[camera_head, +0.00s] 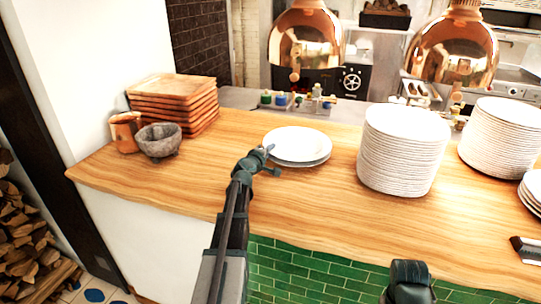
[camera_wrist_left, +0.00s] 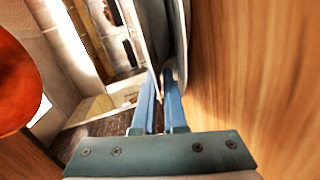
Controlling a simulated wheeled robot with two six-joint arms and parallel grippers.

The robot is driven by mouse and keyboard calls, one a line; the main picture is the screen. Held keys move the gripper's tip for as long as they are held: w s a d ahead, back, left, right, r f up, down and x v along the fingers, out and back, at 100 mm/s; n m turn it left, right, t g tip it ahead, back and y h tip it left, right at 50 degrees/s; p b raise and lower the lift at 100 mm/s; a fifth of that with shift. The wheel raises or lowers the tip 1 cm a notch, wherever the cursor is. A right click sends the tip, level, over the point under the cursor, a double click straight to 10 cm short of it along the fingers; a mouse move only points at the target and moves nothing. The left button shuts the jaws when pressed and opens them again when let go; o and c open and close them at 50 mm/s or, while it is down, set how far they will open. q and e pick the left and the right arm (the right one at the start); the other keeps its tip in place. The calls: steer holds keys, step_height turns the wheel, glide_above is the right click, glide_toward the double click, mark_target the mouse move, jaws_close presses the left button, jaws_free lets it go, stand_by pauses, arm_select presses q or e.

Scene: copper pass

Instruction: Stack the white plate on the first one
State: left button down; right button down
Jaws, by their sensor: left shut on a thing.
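The white plate (camera_head: 296,141) is on or just above a greyer plate (camera_head: 303,164) on the wooden counter; its edge nearly lines up with the one below. I cannot tell if the two touch all round. My left gripper (camera_head: 268,159) is at the near left rim, shut on the white plate. In the left wrist view the white plate (camera_wrist_left: 154,28) and the greyer plate (camera_wrist_left: 181,45) show edge-on, close together, beyond the fingers of my left gripper (camera_wrist_left: 160,103). The fingertips partly hide the rim.
Tall stacks of white plates (camera_head: 400,155) stand to the right on the counter (camera_head: 290,205). A stone mortar (camera_head: 158,141), a wooden mug (camera_head: 125,132) and stacked boards (camera_head: 172,103) are at left. Copper lamps (camera_head: 305,38) hang behind.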

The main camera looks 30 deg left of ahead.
arm_select(q)
steer(key=shift+r, duration=0.1)
steer(key=shift+f, duration=0.2)
steer(key=c, duration=1.2)
jaws_free()
steer(key=shift+c, duration=0.2)
steer(key=shift+r, duration=0.1)
steer(key=shift+r, duration=0.15)
steer(key=p+v, duration=0.2)
steer(key=v, duration=1)
steer(key=shift+s+p, duration=0.1)
steer(key=shift+p, duration=0.2)
